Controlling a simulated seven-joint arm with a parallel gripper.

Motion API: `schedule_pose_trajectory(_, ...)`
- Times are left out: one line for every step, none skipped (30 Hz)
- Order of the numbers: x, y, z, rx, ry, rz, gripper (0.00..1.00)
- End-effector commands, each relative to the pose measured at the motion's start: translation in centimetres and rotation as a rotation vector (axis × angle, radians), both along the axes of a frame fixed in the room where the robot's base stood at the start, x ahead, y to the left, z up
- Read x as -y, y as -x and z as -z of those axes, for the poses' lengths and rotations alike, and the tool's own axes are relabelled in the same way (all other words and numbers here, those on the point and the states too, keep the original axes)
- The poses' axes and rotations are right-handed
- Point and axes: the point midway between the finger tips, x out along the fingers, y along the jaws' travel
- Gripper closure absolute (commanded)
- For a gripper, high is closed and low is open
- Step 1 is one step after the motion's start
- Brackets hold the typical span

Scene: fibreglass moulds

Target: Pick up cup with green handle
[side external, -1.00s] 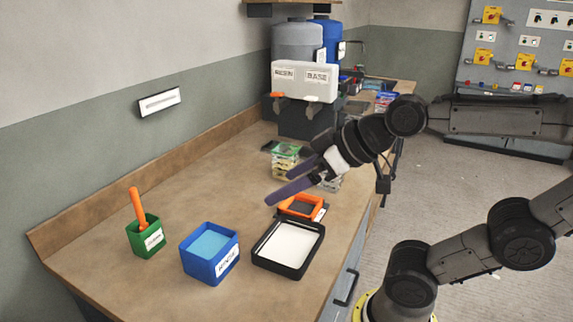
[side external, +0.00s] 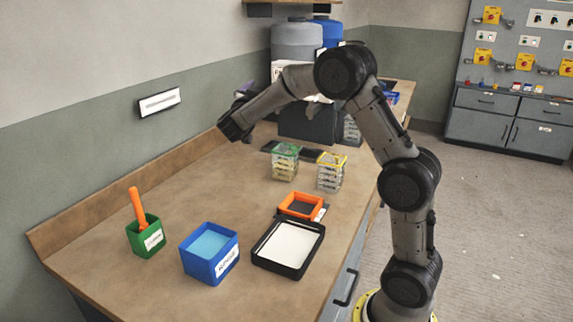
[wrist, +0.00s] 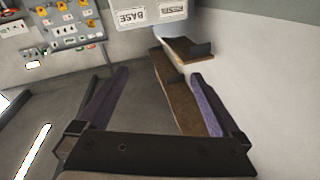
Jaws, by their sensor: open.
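A clear, ribbed container with a green top (side external: 285,162) stands upright on the bench near its middle. It may be the cup with the green handle, but a handle is too small to make out. A similar clear container with a yellow top (side external: 331,171) stands just right of it. My gripper (wrist: 158,76) is open and empty in the wrist view, its two purple fingers wide apart. In the side view it is above the bench near the wall, left of and higher than both containers. The wrist view shows neither container.
A green box (side external: 146,238) with an orange-handled tool, a blue box (side external: 210,266), a black tray (side external: 312,262) and an orange frame (side external: 301,206) sit at the front. Tanks (side external: 297,42) stand at the back. The bench's left middle is clear.

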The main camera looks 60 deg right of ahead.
Motion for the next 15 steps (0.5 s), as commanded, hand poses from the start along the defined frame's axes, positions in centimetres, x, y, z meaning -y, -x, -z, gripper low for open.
schedule_pose_trajectory(1.3,0.0,3.0,-0.042,-0.009,0.072,0.00)
schedule_pose_trajectory(1.8,0.1,4.5,-0.062,-0.016,0.107,0.00)
schedule_pose_trajectory(2.5,0.2,6.5,-0.086,-0.025,0.145,0.00)
schedule_pose_trajectory(2.9,0.2,8.0,-0.106,-0.034,0.163,0.00)
schedule_pose_trajectory(3.3,0.1,9.4,-0.125,-0.043,0.175,0.00)
schedule_pose_trajectory(3.8,0.0,11.0,-0.149,-0.052,0.185,0.00)
schedule_pose_trajectory(4.0,0.0,12.0,-0.166,-0.056,0.190,0.00)
schedule_pose_trajectory(4.3,0.0,12.9,-0.182,-0.059,0.195,0.00)
schedule_pose_trajectory(4.5,0.0,13.9,-0.201,-0.062,0.199,0.00)
schedule_pose_trajectory(4.7,0.1,14.5,-0.213,-0.064,0.202,0.00)
schedule_pose_trajectory(4.8,0.2,15.0,-0.222,-0.066,0.205,0.00)
schedule_pose_trajectory(5.0,0.2,15.5,-0.230,-0.068,0.207,0.00)
schedule_pose_trajectory(5.0,0.3,15.8,-0.233,-0.068,0.208,0.00)
schedule_pose_trajectory(5.1,0.3,16.2,-0.235,-0.069,0.210,0.00)
schedule_pose_trajectory(5.2,0.4,16.6,-0.235,-0.069,0.211,0.00)
